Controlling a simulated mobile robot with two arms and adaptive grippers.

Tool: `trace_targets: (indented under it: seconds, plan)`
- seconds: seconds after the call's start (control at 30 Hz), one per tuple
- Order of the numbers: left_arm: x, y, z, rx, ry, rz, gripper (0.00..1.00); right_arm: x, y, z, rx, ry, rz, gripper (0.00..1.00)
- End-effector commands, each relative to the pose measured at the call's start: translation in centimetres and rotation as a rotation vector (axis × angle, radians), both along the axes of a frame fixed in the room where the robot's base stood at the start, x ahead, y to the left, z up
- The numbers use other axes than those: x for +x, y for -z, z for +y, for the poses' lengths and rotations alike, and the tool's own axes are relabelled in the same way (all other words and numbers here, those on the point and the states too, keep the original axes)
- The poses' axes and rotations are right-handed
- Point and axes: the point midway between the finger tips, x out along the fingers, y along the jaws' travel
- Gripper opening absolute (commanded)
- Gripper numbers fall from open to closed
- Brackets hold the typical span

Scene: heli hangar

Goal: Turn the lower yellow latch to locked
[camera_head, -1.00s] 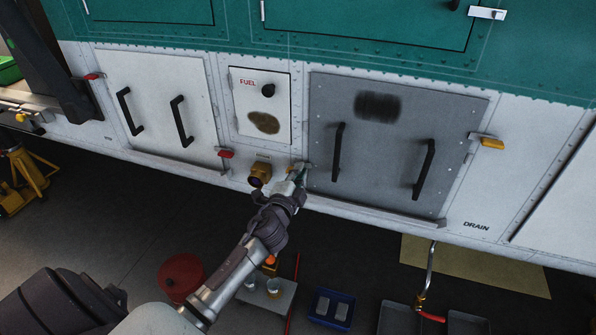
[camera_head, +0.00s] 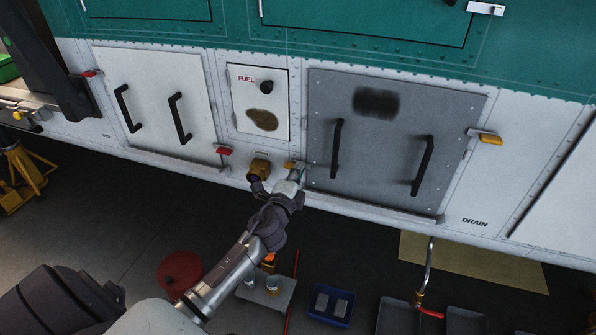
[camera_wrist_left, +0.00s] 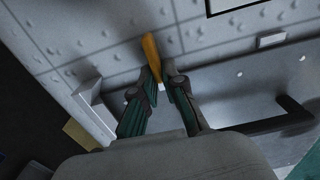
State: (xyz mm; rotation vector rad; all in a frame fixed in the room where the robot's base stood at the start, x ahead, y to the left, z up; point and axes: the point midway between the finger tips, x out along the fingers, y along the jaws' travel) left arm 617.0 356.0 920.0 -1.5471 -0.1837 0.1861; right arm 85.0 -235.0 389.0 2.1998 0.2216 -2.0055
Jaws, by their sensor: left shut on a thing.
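The lower yellow latch (camera_head: 290,165) sits at the lower left corner of the grey panel (camera_head: 362,186) on the white hull side. My left gripper (camera_head: 297,177) reaches up to it from below and hides part of it. In the left wrist view the yellow latch handle (camera_wrist_left: 151,56) stands up from between the fingertips of my left gripper (camera_wrist_left: 158,80), which are shut on its near end. Another yellow latch (camera_head: 490,139) is at the right edge of the grey panel. My right gripper is not in view.
A brass-coloured fitting (camera_head: 259,168) is close to the left of my gripper. A red latch (camera_head: 224,151) sits beside the white panel (camera_head: 160,100). Black handles (camera_head: 337,148) stick out from the grey panel. A red round container (camera_head: 180,272) and a blue tray (camera_head: 331,305) are on the floor.

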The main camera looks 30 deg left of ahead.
Motion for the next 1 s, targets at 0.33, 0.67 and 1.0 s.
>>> trace_targets:
  seconds: [0.33, 0.67, 1.0]
  plan:
    - [0.0, 0.1, 0.0, 0.000, 0.001, 0.001, 0.35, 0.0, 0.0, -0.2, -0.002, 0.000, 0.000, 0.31]
    - [-0.4, 0.1, -0.1, -0.001, 0.001, 0.001, 0.35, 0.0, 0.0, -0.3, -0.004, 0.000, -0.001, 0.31]
    - [-6.4, 0.2, -1.6, -0.003, 0.001, 0.003, 0.35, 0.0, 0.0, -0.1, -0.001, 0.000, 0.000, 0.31]
